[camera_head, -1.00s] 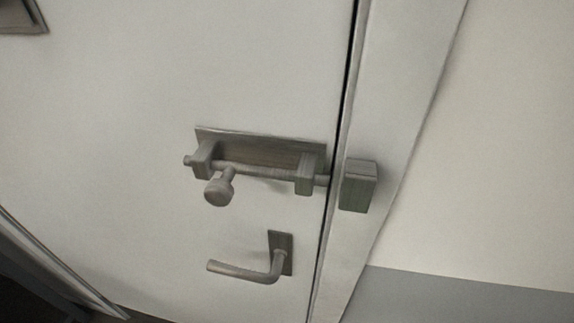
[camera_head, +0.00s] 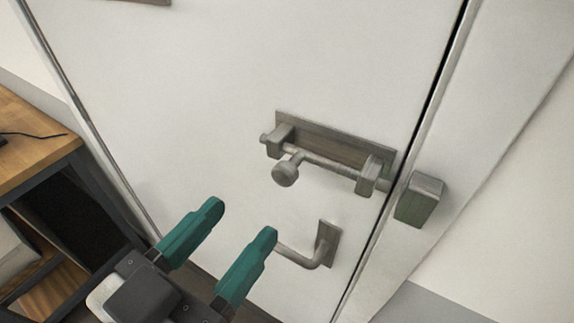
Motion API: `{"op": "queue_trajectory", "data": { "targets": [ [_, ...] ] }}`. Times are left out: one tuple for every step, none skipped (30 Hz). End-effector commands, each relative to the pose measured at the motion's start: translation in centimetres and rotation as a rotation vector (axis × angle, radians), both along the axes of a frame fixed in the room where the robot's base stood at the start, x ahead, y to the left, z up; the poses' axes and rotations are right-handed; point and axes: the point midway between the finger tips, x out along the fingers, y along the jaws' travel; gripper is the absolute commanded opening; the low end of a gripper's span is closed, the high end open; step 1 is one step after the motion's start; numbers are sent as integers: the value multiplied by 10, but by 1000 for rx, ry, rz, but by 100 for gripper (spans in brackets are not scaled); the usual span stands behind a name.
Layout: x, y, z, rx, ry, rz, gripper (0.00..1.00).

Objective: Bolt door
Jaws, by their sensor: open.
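The white door (camera_head: 200,100) carries a grey slide bolt whose back plate (camera_head: 340,148) sits right of the door's middle. The bolt rod (camera_head: 330,164) runs through two brackets, with a round knob (camera_head: 286,173) hanging at its left part. The rod's right end reaches toward the block-shaped keeper (camera_head: 420,199) on the frame; I cannot tell whether it enters it. My gripper (camera_head: 238,218) has two teal fingers, open and empty. It is below and left of the knob, apart from it.
A lever handle (camera_head: 315,258) sits below the bolt, partly hidden behind my right finger. A wooden desk (camera_head: 35,140) with dark shelving stands at the left. The door surface above and left of the bolt is clear.

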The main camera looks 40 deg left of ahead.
Motion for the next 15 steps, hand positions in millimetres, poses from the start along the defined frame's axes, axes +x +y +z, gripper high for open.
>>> {"op": "queue_trajectory", "data": {
  "targets": [
    [8,0,2,-2,1,-5,56],
    [12,1,2,-3,1,-5,56],
    [20,3,1,-4,3,-6,56],
    [25,4,2,-5,2,-5,56],
    [30,6,2,-5,2,-6,56],
    [38,7,2,-4,2,-5,56],
    [44,8,2,-5,3,-6,56],
    [49,10,2,-5,3,-6,56],
    [56,12,2,-5,3,-6,56],
    [61,13,2,-5,3,-4,56],
    [65,14,2,-5,3,-4,56],
    [72,15,1,-4,3,-6,56],
    [76,16,2,-4,2,-5,56],
    [79,17,1,-4,3,-5,56],
    [83,19,1,-5,3,-4,56]
  ]
}}
